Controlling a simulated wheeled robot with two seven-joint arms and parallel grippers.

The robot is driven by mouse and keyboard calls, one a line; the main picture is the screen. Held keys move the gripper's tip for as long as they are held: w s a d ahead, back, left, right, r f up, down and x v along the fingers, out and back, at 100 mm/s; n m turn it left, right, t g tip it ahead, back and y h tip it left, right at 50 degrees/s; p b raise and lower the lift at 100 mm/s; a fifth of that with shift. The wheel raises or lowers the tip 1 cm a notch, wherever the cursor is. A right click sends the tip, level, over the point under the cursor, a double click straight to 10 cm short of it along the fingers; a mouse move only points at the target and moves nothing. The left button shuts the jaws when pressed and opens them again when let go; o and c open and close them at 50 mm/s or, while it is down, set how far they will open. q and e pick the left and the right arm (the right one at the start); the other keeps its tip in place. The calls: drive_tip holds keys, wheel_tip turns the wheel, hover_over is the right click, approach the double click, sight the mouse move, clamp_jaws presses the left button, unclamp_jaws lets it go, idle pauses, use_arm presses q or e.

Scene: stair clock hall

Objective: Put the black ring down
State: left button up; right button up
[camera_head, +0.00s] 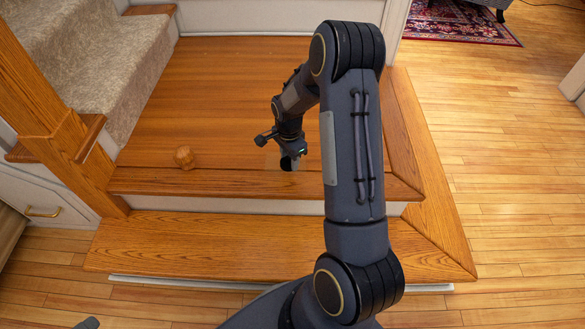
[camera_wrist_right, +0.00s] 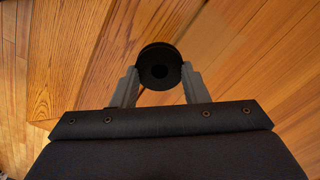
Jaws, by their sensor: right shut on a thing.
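The black ring (camera_wrist_right: 160,52) is a thick dark disc with a small hole in its middle, seen from above in the right wrist view. My right gripper (camera_wrist_right: 160,80) is shut on it, one grey finger on each side. In the head view my right arm reaches forward and bends down, with the right gripper (camera_head: 287,157) low over the wooden landing (camera_head: 235,100), near its front edge. The ring (camera_head: 288,165) shows there only as a small dark shape. I cannot tell whether it touches the wood. My left gripper is not in view.
A round wooden knob (camera_head: 184,158) stands on the landing to the left. A lower wooden step (camera_head: 200,236) lies in front. Carpeted stairs (camera_head: 90,50) and a wooden post (camera_head: 50,120) are at left. The landing behind the gripper is clear; open floor (camera_head: 500,150) lies right.

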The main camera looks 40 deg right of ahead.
drive_tip(key=shift+d+f, duration=0.35)
drive_tip(key=shift+f, duration=0.1)
drive_tip(key=shift+d+f+b, duration=0.15)
drive_tip(key=shift+f+b, duration=0.25)
drive_tip(key=shift+f, duration=0.5)
drive_tip(key=shift+d+f+b, duration=0.1)
drive_tip(key=shift+f+b, duration=0.25)
drive_tip(key=shift+f, duration=0.5)
drive_tip(key=shift+f, duration=0.1)
drive_tip(key=o, duration=1)
